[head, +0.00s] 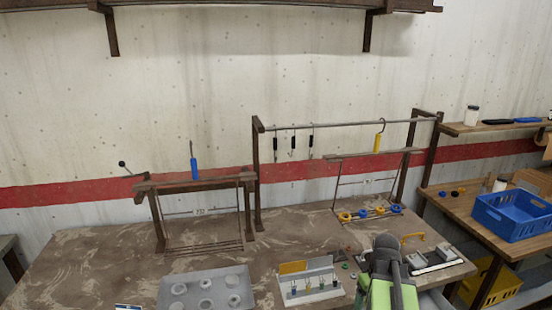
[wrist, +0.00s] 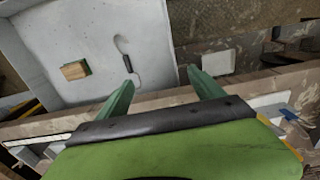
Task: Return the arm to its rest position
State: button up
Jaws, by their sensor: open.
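My gripper (wrist: 159,82) shows in the wrist view with its two green fingers spread apart and nothing between them. Beyond the fingertips lies a pale grey panel or tray (wrist: 90,25) with a small dark hook-like item and a small wooden block (wrist: 75,70) on it. In the head view my green and dark grey arm (head: 380,285) stands at the bottom, right of centre, over the front of the table. The gripper's fingertips cannot be made out in the head view.
A rail (head: 350,123) on posts carries several hooks, one with a yellow handle (head: 378,142). A lower rack (head: 195,186) stands left with a blue-handled tool (head: 194,169). A grey tray (head: 230,275), a small holder (head: 310,295) and a blue crate (head: 515,215) are near. The table's left is clear.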

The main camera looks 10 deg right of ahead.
jog(key=w+a, duration=0.2)
jog(key=a, duration=1.2)
jog(key=w+a, duration=0.2)
jog(key=a, duration=1.2)
jog(key=shift+w, duration=0.2)
jog(key=shift+c, duration=0.3)
